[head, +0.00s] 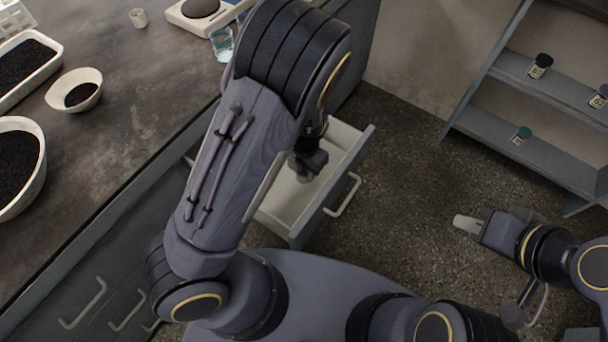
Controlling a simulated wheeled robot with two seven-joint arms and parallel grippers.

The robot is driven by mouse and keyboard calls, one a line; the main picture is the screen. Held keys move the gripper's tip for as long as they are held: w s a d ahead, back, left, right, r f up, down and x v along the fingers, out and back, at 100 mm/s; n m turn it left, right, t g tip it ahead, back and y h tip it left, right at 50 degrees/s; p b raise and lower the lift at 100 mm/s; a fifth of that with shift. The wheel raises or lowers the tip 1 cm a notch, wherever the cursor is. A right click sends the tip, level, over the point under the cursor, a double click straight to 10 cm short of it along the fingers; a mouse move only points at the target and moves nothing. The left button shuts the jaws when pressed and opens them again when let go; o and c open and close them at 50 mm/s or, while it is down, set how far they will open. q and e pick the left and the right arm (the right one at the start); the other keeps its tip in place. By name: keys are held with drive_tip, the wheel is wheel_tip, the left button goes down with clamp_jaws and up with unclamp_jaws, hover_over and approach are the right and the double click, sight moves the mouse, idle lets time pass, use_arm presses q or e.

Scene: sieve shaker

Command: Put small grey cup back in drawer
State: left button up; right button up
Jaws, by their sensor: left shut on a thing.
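My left arm reaches across the middle of the view, and my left gripper (308,163) points down inside the open drawer (287,215). The drawer's left part is hidden behind my arm. My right gripper (468,224) is over the floor at the right, away from the drawer; its finger gap cannot be made out.
The dark bench (130,110) carries a white bowl (75,90) of black grains, trays, a small pale cup (138,18), a glass beaker (222,44) and a scale (197,14). A grey shelf (560,85) with small jars stands right. Floor between drawer and shelf is clear.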

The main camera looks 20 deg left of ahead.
sight(304, 174)
use_arm(q)
wheel_tip(304, 174, down, 4)
drive_tip(key=shift+w+r+b, duration=0.1)
drive_tip(key=shift+r+b, duration=0.15)
drive_tip(key=shift+b, duration=0.3)
drive_tip(key=shift+r, duration=0.1)
drive_tip(key=o, duration=1)
drive_tip(key=shift+c, duration=0.2)
